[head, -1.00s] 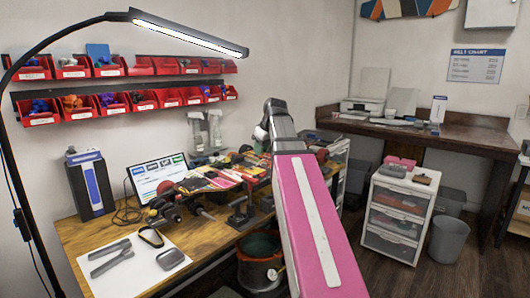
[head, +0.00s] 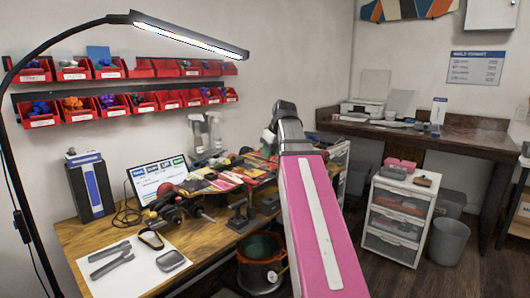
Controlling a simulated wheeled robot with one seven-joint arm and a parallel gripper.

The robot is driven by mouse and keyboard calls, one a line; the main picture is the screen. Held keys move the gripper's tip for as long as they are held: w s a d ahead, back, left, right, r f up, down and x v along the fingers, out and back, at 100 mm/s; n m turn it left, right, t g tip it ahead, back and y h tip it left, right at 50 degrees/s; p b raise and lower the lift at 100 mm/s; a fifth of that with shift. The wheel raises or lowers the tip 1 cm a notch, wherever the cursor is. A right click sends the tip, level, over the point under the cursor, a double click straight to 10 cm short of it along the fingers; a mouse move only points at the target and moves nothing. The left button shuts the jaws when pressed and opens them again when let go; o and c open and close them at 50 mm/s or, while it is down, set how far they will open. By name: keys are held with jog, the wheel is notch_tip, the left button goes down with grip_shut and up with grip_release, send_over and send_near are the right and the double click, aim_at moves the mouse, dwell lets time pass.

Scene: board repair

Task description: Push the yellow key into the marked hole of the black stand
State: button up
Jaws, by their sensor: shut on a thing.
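A small black stand (head: 240,218) with an upright part is near the front edge of the wooden workbench (head: 95,237). A second dark block is just right of it. The marked hole is too small to make out. I cannot pick out the yellow key. My pink arm rises from the bottom right to a dark joint above the bench's right part. My gripper is hidden behind the arm, so its hold and its distance from the stand do not show.
Tools and colourful parts (head: 210,180) crowd the bench behind the stand. A white sheet (head: 135,262) with grey tools lies at front left. A lamp (head: 190,38) arches over the bench. A dark bucket (head: 261,265) stands below. A drawer cart (head: 398,220) stands right.

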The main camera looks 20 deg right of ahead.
jog(key=shift+s+d, duration=0.2)
jog(key=shift+d, duration=0.05)
send_over(268, 199)
jog(key=s, duration=0.1)
jog(key=shift+s+d+f, duration=0.1)
jog(key=shift+d+f, duration=0.05)
jog(key=shift+f, duration=3.45)
jog(key=shift+s+d+f, duration=0.1)
jog(key=shift+d+f, duration=0.05)
jog(key=shift+f, duration=3.4)
jog(key=shift+f, duration=1.6)
